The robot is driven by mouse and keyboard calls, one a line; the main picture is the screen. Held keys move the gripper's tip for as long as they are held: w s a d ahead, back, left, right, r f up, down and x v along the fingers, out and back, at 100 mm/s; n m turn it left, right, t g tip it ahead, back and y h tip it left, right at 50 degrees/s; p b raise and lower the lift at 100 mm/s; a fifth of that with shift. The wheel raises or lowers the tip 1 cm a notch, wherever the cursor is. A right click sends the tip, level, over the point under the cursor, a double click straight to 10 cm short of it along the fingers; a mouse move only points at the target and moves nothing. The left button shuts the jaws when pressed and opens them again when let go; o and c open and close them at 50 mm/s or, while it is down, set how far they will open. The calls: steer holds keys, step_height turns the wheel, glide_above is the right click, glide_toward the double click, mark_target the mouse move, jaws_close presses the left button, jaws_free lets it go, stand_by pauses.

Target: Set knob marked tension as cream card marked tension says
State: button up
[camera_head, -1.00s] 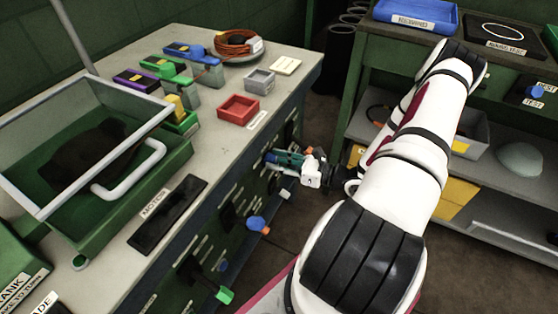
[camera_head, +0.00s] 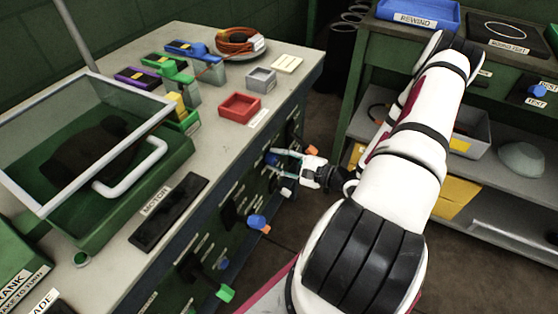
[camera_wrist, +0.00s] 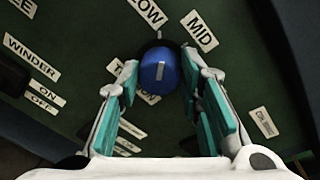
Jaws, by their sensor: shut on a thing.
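A blue round knob (camera_wrist: 158,76) with a white line sits on the green cabinet front. It shows small in the head view (camera_head: 271,159). My gripper (camera_wrist: 160,88) has one teal-padded finger on each side of the knob and is shut on it; in the head view my gripper (camera_head: 281,166) is at the cabinet front. The knob's line points nearly straight up in the wrist view, between the labels LOW (camera_wrist: 147,12) and MID (camera_wrist: 201,31). A label below the knob is mostly hidden. A cream card (camera_head: 287,64) lies on the bench; its writing is too small to read.
Labels WINDER (camera_wrist: 31,55), ON and OFF are left of the knob. Another blue knob (camera_head: 257,222) and a green-tipped handle (camera_head: 224,293) stick out of the cabinet nearby. A shelf unit (camera_head: 500,215) stands to the right, with open floor between.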

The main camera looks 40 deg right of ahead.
steer(key=shift+f+n, duration=0.1)
steer(key=shift+n, duration=0.9)
steer(key=o, duration=1.2)
steer(key=shift+c, duration=0.2)
steer(key=v, duration=1.2)
steer(key=shift+a, duration=0.15)
steer(key=shift+s, duration=0.1)
